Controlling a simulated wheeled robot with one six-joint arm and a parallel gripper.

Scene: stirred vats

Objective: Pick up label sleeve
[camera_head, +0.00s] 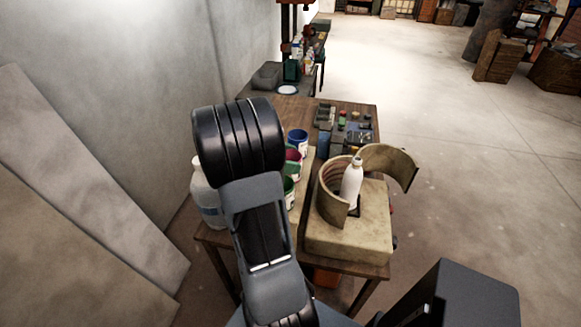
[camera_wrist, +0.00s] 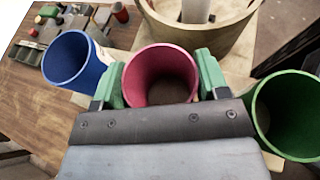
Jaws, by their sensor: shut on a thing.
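A pink-red open cylinder, taken as the label sleeve, (camera_wrist: 160,57) stands between the green fingers of my gripper (camera_wrist: 160,72) in the wrist view. The fingers press on its two sides, and I look down into its hollow. In the head view, part of the pink sleeve (camera_head: 292,163) shows beside my arm, which hides the gripper. A blue sleeve (camera_wrist: 72,60) is to its left and a green sleeve (camera_wrist: 290,112) to its right in the wrist view. Whether the pink sleeve is lifted cannot be told.
A white bottle (camera_head: 351,186) stands inside an open, hinged curved shell (camera_head: 330,196) on a pale block (camera_head: 350,240). A large translucent jug (camera_head: 206,200) is left of my arm. Small parts and boxes (camera_head: 345,128) occupy the wooden table's far end. Open floor lies to the right.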

